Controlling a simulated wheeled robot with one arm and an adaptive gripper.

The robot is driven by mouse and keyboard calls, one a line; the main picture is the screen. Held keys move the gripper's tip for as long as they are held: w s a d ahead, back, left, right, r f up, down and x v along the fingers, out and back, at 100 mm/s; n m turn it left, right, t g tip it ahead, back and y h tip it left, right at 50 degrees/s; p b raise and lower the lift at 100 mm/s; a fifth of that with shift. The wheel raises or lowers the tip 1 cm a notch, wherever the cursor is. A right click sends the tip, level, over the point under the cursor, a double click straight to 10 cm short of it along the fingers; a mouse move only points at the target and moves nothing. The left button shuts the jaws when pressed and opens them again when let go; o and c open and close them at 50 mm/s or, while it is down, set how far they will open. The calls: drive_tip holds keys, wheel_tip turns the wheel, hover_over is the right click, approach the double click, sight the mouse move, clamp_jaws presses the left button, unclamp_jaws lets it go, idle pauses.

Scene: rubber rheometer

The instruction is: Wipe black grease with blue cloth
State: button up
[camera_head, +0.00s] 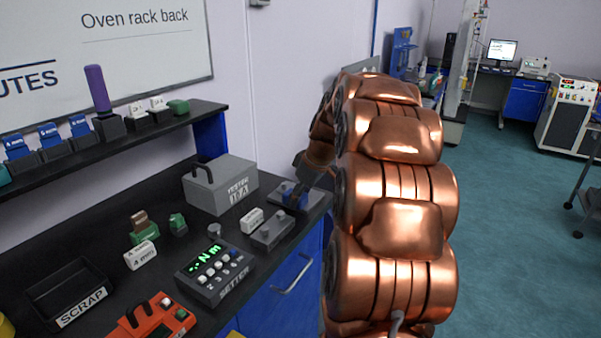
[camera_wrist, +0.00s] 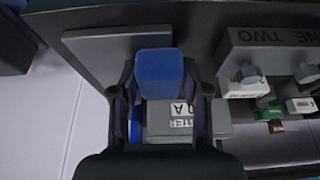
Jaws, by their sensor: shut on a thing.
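My gripper (camera_wrist: 165,108) is shut on a blue block-like thing (camera_wrist: 159,72) in the wrist view. I cannot tell whether it is the blue cloth. The grey tester box (camera_wrist: 180,122) shows below and behind the fingers. In the head view, the dark end of my arm (camera_head: 313,172) is at the bench's right end, beside the tester box (camera_head: 220,184). A blue piece (camera_head: 296,195) shows there over a grey plate (camera_head: 278,188); my arm partly hides this area. I cannot make out any black grease.
The black bench (camera_head: 95,250) holds a red-orange device (camera_head: 150,320), a setter box (camera_head: 215,270), a scrap tray (camera_head: 68,290) and small labelled blocks. A shelf (camera_head: 110,140) stands above its back. The teal floor (camera_head: 500,220) on the right is open.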

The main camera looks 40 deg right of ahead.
drive_tip(key=shift+a+r, duration=0.25)
drive_tip(key=shift+a, duration=0.05)
drive_tip(key=shift+r, duration=0.95)
drive_tip(key=shift+d+r+p, duration=0.15)
drive_tip(key=shift+r+p, duration=0.15)
drive_tip(key=shift+r, duration=0.35)
drive_tip(key=shift+r+p, duration=0.3)
drive_tip(key=shift+r, duration=1.95)
